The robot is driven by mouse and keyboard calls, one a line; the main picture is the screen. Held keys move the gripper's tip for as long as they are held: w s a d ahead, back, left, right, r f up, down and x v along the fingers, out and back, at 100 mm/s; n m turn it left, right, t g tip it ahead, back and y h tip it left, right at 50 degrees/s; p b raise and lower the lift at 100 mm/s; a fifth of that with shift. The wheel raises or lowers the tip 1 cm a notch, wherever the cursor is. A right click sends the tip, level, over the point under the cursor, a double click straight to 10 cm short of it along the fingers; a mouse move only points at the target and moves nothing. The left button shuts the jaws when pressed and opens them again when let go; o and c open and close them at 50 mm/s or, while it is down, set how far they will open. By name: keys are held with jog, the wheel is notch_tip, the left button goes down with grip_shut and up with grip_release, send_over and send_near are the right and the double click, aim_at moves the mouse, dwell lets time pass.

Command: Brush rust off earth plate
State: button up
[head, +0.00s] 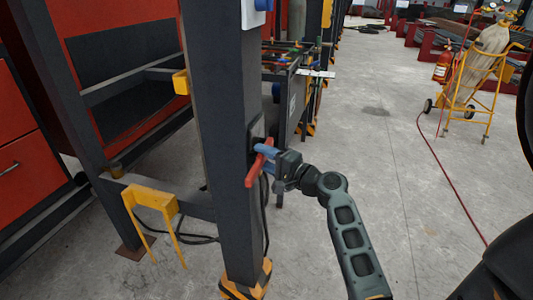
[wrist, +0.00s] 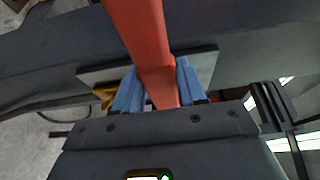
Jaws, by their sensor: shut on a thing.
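My gripper (head: 265,151), with blue fingers, is shut on a red brush (head: 255,170) in front of a dark steel column. In the wrist view the red brush (wrist: 147,45) passes between the blue fingers of the gripper (wrist: 157,88) and runs up out of the picture. The earth plate (head: 257,128) is a small grey plate on the column, just behind the gripper. It also shows in the wrist view (wrist: 205,65), partly hidden by the brush and fingers. The bristles do not show, and I cannot tell whether they touch the plate. Rust cannot be made out.
The dark column (head: 222,120) has a yellow-and-black foot (head: 246,284). A yellow bracket (head: 152,198) hangs on a low rail at the left. Red cabinets (head: 25,150) stand behind. A yellow gas cylinder trolley (head: 487,85) stands at the far right, with a red hose across open floor.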

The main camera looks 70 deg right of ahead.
jog(key=shift+a, duration=0.15)
jog(key=shift+s+d+b, duration=0.15)
jog(key=shift+s+b, duration=0.1)
jog(key=shift+s, duration=1.2)
jog(key=shift+s+d+b, duration=0.15)
jog(key=shift+s+b, duration=0.1)
jog(key=shift+s, duration=1.2)
jog(key=shift+s+d, duration=0.1)
jog(key=shift+s, duration=1.4)
